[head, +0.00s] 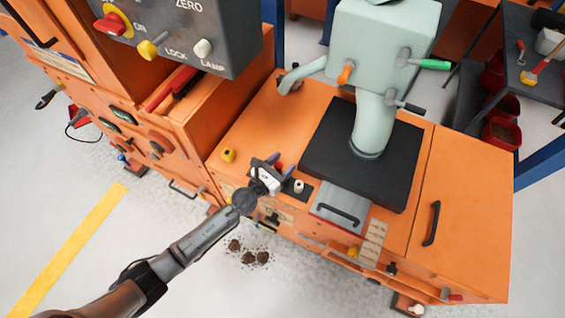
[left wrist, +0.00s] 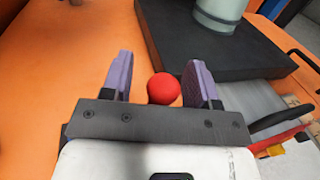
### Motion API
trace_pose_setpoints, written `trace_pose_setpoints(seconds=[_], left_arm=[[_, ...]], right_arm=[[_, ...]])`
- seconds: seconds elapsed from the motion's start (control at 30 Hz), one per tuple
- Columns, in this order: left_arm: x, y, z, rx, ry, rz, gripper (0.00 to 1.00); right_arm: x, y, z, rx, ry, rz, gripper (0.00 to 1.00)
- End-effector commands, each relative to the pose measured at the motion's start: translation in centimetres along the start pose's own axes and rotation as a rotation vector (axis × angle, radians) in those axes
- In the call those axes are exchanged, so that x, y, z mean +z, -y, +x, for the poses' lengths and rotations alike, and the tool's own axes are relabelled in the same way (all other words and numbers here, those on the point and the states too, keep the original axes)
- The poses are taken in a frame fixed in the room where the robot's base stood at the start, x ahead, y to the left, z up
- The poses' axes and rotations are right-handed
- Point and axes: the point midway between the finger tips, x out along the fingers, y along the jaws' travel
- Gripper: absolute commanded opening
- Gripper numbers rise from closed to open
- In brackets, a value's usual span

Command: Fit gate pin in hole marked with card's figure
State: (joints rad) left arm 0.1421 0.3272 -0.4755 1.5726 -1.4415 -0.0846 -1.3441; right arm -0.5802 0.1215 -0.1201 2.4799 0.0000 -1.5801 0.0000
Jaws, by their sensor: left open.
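My left gripper (head: 281,166) is open over the front of the orange cabinet top, left of the black plate. In the left wrist view its two purple fingers (left wrist: 160,68) stand either side of a red ball-shaped knob (left wrist: 164,89), with gaps showing. The knob may be the gate pin's head; its shaft is hidden. A grey sliding gate (head: 335,199) with a black handle sits at the front of the black plate. A beige strip (head: 373,243) with small marks lies right of it; its figures are too small to read. I cannot make out the card. My right gripper is out of view.
A pale green spout machine (head: 374,128) stands on the black plate (head: 318,145). A small white piece (head: 298,186) and a yellow piece (head: 228,155) stand near the gripper. A grey control box (head: 190,35) overhangs at upper left. The cabinet's right top (head: 465,190) is clear.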

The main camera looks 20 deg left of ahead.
Motion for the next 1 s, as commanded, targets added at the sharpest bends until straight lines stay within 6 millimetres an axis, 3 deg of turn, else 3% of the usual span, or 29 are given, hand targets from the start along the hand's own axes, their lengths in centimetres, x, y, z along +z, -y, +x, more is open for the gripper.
trace_pose_setpoints(seconds=[0.27,0.7,1.0], left_arm=[[-0.1,0.0,-1.6,0.0,-0.002,0.0,0.55],[-0.3,0.0,-9.9,0.0,-0.003,0.0,0.55],[-0.1,0.0,-13.2,0.0,-0.001,0.0,0.55]], right_arm=[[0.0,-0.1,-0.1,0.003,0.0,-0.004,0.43],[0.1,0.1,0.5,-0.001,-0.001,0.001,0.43],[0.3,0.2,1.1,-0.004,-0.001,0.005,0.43]])
